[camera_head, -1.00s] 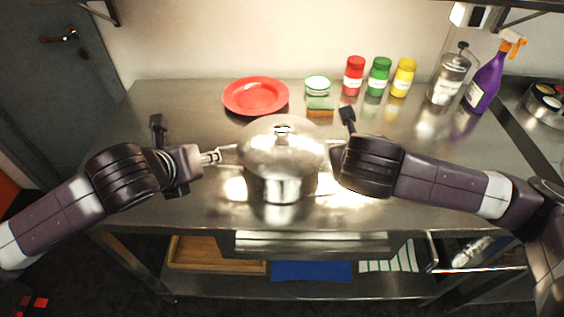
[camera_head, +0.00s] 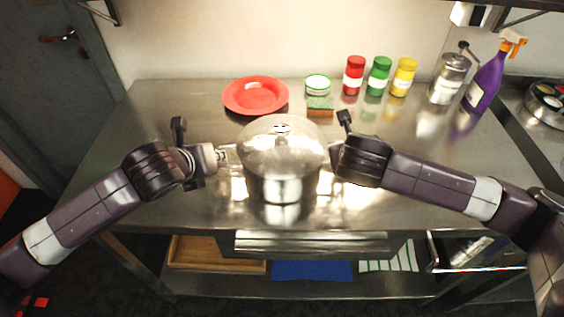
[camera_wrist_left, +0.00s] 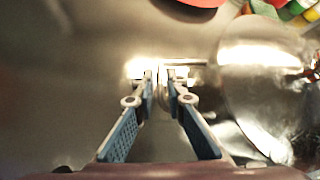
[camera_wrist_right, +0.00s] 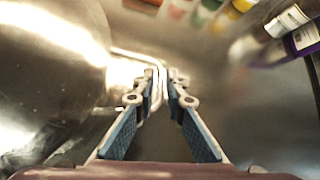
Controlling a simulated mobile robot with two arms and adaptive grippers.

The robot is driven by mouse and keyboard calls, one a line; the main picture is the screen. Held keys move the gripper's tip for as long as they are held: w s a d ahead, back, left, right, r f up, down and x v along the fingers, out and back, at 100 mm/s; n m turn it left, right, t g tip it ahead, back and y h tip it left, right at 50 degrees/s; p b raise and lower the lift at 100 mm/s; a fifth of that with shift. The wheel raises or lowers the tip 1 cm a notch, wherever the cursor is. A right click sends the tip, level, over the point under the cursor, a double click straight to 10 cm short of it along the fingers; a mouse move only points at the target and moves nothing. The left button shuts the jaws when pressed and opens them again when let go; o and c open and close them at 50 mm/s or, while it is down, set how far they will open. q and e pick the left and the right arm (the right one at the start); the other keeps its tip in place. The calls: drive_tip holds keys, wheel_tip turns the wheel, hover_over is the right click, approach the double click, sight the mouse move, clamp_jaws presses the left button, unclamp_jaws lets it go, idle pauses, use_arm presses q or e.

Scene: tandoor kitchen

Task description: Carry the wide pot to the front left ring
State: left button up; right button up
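The wide pot (camera_head: 282,186) is shiny metal with a domed lid and knob, standing upright on the steel table between my grippers. It shows at the right of the left wrist view (camera_wrist_left: 265,105) and at the left of the right wrist view (camera_wrist_right: 45,75). My left gripper (camera_wrist_left: 161,76) is at its left handle, the fingers narrowly open on either side of the bar. My right gripper (camera_wrist_right: 164,76) is at the right handle (camera_wrist_right: 130,54), its fingers also a little apart around the bar. The head view hides the right fingertips. No ring is clearly in view.
Red, green and yellow jars (camera_head: 403,78), a metal pump can (camera_head: 449,80) and a purple spray bottle (camera_head: 486,82) stand at back right. The table's left side is clear.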

use_arm(q)
clamp_jaws()
use_arm(e)
clamp_jaws()
